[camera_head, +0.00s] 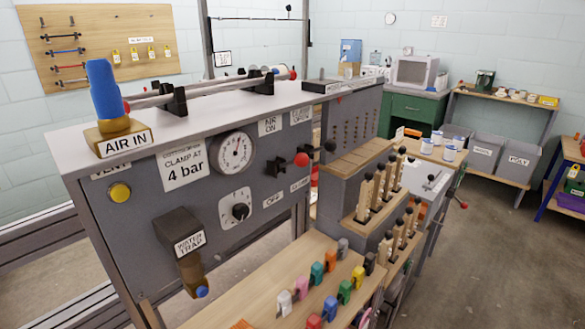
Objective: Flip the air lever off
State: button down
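The grey control panel (140,215) fills the left and middle of the head view. A lever with a red ball end (301,159) stands out from the panel, its dark base (274,167) between the AIR ON label (271,125) above and the OFF label (272,200) below. The lever points to the right in the picture; I cannot tell clearly which label it is set to. A second lever with a black ball (330,145) is close to its right, near the clamp labels (300,115). My gripper is not in view.
A pressure gauge (235,152), a round dial knob (240,211) and the jutting water trap (188,240) are on the panel left of the levers. Below right, a wooden board (255,290) holds several coloured clips, beside stepped racks (350,200) of wooden-handled tools. Open floor (500,250) is at right.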

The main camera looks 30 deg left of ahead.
aim_at(301, 160)
jog(key=k, duration=0.4)
jog(key=u, duration=1.15)
jog(key=i, duration=0.5)
